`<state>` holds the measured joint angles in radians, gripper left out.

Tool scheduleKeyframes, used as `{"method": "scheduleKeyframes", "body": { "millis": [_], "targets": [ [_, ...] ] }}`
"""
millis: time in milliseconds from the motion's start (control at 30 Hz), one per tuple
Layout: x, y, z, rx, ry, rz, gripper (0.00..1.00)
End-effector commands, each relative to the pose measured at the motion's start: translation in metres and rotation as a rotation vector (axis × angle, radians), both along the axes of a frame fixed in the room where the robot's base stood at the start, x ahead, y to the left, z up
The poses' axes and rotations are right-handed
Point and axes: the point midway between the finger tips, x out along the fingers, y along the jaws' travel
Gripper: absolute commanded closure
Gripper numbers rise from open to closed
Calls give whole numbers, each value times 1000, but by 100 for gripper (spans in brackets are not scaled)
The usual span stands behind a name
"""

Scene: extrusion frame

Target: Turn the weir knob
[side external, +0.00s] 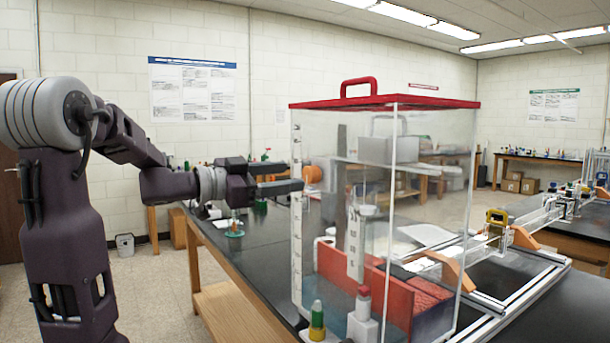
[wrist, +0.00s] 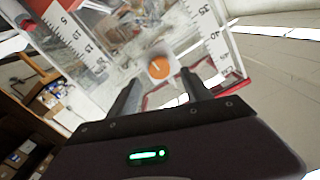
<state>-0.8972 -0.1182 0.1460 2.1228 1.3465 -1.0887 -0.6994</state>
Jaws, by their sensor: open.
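A clear tank (side external: 440,150) with a red lid and handle stands on the bench. My gripper (side external: 298,187) points level at its left side, with its fingertips at the scaled left edge. In the wrist view my gripper (wrist: 160,82) has its two fingers apart, with nothing clearly held. A round orange face in a pale surround, possibly the weir knob (wrist: 159,68), shows between and just beyond the fingertips. I cannot tell whether the fingers touch it. In the side view an orange round shape (side external: 313,174) shows just past the fingertips; I cannot tell whether it is the same thing.
Red blocks (side external: 350,275) sit inside the tank. A metal extrusion frame (side external: 500,300) lies to the right.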

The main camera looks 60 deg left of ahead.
Motion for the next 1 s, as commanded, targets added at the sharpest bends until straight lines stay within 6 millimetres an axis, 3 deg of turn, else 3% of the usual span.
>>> {"method": "scheduleKeyframes", "body": {
  "millis": [233,567,867,1000],
  "targets": [
    [45,-1,0,2,-1,-2,43],
    [55,-1,1,2,-2,0,43],
    [54,-1,1,3,-1,1,100],
    [54,-1,1,6,-1,1,100]
  ]
}}
